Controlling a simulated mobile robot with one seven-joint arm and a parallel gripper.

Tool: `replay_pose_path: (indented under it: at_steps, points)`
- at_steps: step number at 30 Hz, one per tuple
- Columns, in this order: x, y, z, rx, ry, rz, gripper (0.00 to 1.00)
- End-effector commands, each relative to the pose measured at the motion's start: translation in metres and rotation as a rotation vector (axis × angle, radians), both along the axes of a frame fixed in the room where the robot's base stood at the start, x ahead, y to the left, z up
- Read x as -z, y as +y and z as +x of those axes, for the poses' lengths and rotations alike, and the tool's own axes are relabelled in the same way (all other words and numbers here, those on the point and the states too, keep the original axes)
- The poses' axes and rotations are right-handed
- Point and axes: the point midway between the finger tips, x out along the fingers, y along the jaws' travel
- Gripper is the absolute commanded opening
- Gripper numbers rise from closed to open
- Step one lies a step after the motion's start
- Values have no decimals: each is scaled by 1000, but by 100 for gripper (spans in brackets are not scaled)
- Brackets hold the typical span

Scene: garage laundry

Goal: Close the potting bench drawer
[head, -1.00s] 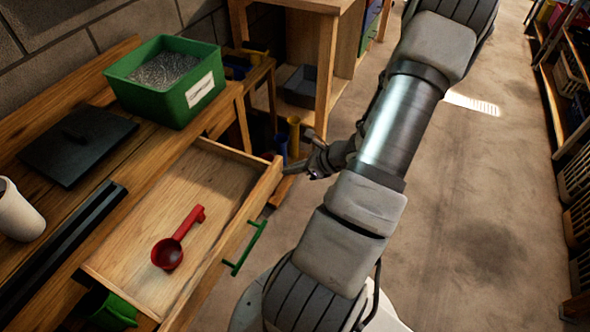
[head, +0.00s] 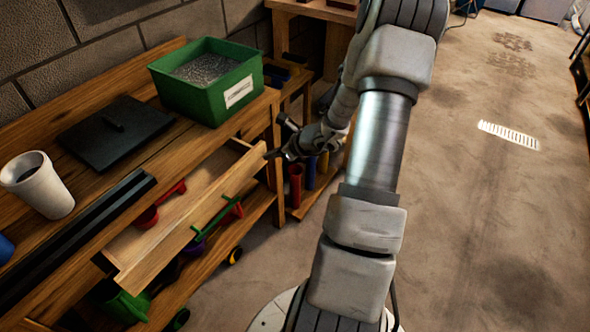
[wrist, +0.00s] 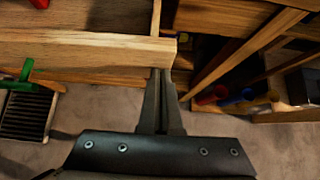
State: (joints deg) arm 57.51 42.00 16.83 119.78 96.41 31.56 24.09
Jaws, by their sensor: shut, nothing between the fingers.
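The potting bench drawer (head: 190,225) is wooden with a green handle (head: 217,216) and stands partly open. A red scoop (head: 160,204) lies inside it, partly hidden by the drawer front. My gripper (head: 270,156) is shut and empty at the far end of the drawer front. In the wrist view the shut fingers (wrist: 161,75) meet the drawer front (wrist: 85,50) near its right end and appear to touch it. The green handle (wrist: 18,80) shows at the left edge of the wrist view.
On the bench top stand a green bin of grey granules (head: 208,85), a dark flat lid (head: 113,130) and a white cup (head: 38,184). A shelf with several items lies below the drawer. The concrete floor at right is clear.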

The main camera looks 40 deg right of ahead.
Motion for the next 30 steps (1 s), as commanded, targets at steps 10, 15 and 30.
replay_pose_path:
  at_steps: [10,15,30]
  points:
    - [0,24,73,-4,-1,-1,0]
    - [0,30,91,-1,0,0,0]
    - [-2,34,105,-1,-5,1,0]
